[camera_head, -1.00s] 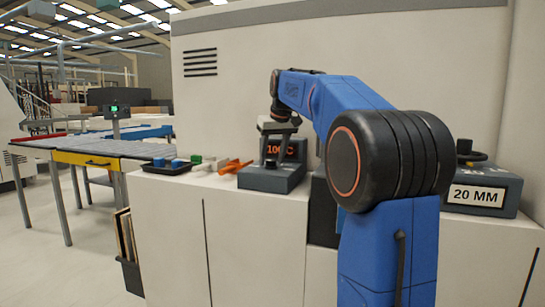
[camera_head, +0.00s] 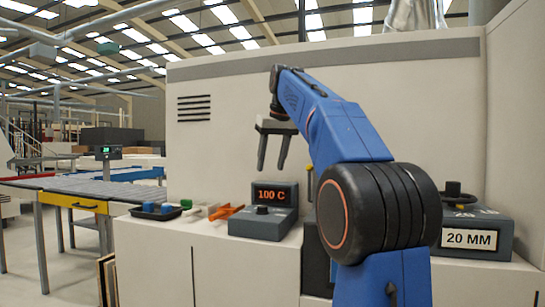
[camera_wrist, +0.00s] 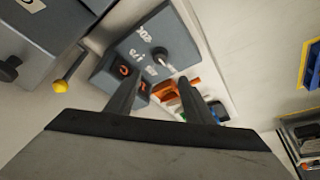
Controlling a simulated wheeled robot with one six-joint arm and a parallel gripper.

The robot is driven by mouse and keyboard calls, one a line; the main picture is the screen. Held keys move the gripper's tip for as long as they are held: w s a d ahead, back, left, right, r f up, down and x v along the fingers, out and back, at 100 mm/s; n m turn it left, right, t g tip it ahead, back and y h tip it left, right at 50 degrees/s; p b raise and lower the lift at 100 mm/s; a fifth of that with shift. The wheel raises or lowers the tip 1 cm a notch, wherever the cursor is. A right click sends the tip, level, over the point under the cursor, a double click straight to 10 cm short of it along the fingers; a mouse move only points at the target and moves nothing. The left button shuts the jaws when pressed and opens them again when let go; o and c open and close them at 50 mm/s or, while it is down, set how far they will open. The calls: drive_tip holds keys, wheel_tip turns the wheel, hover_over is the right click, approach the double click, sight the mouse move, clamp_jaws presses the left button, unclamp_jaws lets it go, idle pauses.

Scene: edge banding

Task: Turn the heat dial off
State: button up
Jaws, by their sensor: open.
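The heat dial is a small dark knob (camera_head: 262,210) on top of a grey control box (camera_head: 250,226). Behind it, a display (camera_head: 273,194) reads 100 C in orange. My gripper (camera_head: 272,170) is open and empty, with its fingers pointing down above the box, apart from the dial. In the wrist view the box (camera_wrist: 185,40) lies beyond my gripper (camera_wrist: 157,78), and a knob (camera_wrist: 163,58) shows on it between and past the fingertips. The knob's exact setting is too small to read.
Orange clamps (camera_head: 224,212) and a black tray (camera_head: 155,212) with blue pieces lie left of the box. A grey 20 MM box (camera_head: 478,238) stands at right. A yellow-tipped lever (camera_wrist: 60,86) shows in the wrist view. The machine wall is behind.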

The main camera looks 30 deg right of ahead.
drive_tip(key=shift+v, duration=1.05)
drive_tip(key=s+a+f, duration=0.6)
drive_tip(key=s+f, duration=0.5)
drive_tip(key=f, duration=0.4)
drive_tip(key=s+a+f, duration=0.6)
drive_tip(key=s+f, duration=0.4)
drive_tip(key=f, duration=0.5)
drive_tip(key=s+a+f+n, duration=0.1)
drive_tip(key=s+a+f, duration=0.5)
drive_tip(key=s+f, duration=0.5)
wheel_tip(320, 180, down, 4)
drive_tip(key=shift+s+a+f, duration=0.2)
drive_tip(key=shift+s+a, duration=0.1)
drive_tip(key=shift+s, duration=0.05)
